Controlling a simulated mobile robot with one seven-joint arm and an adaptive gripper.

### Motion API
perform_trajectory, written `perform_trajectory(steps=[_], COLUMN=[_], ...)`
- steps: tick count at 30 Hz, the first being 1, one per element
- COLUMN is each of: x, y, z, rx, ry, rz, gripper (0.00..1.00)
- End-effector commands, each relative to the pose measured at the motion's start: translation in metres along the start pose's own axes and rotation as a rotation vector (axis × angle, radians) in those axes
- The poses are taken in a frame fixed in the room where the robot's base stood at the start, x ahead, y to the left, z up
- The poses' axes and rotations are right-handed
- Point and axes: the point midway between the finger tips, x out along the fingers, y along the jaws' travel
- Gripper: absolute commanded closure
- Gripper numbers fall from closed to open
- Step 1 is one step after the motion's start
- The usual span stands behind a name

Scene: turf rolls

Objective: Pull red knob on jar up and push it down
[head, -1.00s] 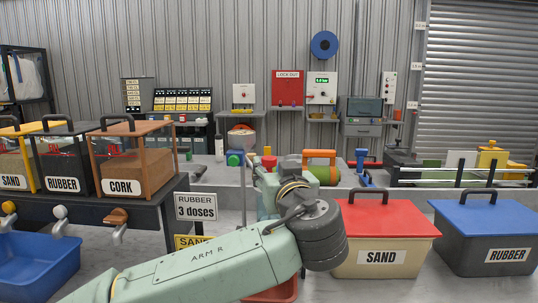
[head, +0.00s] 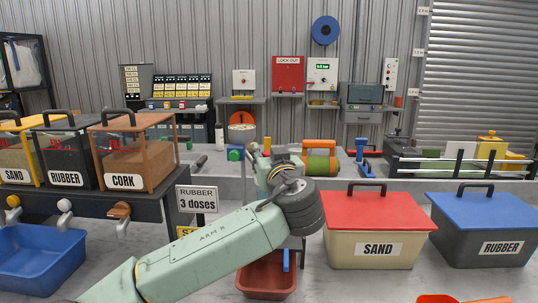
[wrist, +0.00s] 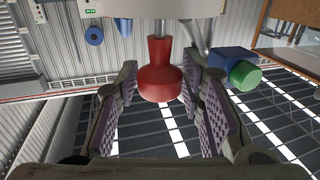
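In the wrist view a red knob (wrist: 160,76), narrow at one end and flared at the other, sits between the two spread fingers of my gripper (wrist: 163,112). Gaps show on both sides of the knob. Its narrow end meets a pale body (wrist: 150,8) at the top edge; I cannot tell whether this is the jar. In the head view my arm (head: 215,245) reaches to the work surface beside a blue and green fitting (head: 235,154). My wrist hides the fingers and the knob there.
The blue and green fitting also shows close to one finger in the wrist view (wrist: 238,70). A red tray (head: 266,280) and sand box (head: 378,212) are nearer.

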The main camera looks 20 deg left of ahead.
Motion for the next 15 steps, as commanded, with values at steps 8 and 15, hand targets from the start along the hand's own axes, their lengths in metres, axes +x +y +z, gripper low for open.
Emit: perform_trajectory(steps=[8, 15], x=[-0.0002, -0.0002], y=[0.0000, 0.0000], z=[-0.0002, -0.0002], rx=[0.000, 0.000], ry=[0.000, 0.000], rz=[0.000, 0.000], gripper=[0.85, 1.00])
